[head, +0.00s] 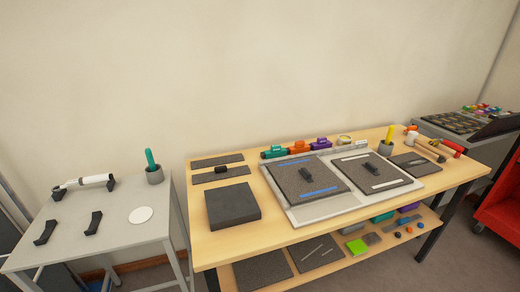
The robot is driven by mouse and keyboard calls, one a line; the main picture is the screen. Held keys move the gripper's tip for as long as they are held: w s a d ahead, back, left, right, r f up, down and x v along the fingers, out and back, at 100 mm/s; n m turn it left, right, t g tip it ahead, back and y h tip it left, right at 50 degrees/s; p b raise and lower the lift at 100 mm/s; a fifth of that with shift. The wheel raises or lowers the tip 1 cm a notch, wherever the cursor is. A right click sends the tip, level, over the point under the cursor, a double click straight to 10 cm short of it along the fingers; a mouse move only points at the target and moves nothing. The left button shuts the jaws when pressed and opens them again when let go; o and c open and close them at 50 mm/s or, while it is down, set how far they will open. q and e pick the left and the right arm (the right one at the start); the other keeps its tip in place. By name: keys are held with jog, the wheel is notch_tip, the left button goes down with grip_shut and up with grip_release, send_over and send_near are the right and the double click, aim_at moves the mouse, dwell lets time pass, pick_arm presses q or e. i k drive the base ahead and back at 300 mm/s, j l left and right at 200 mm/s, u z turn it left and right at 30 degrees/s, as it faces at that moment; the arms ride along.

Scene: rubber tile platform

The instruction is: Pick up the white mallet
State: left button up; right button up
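A small white or cream block-like head (412,138) stands at the right end of the wooden table, beside a tan stick-like handle (431,152). It may be the white mallet, but it is too small to be sure. On the grey table at left, a long white cylindrical tool (90,180) lies across two black supports; I cannot tell whether it is a mallet. Neither of my grippers is in view.
The wooden table (262,236) holds a grey tray (330,213) with two dark tiles, a thick dark block (231,205) and coloured tools along the back. The grey table (127,193) bears black brackets, a white disc (140,214) and a cup (155,176). A red cart (500,212) stands right.

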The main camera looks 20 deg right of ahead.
aim_at(411, 139)
jog(key=z, duration=1.95)
jog(key=i+l, duration=0.1)
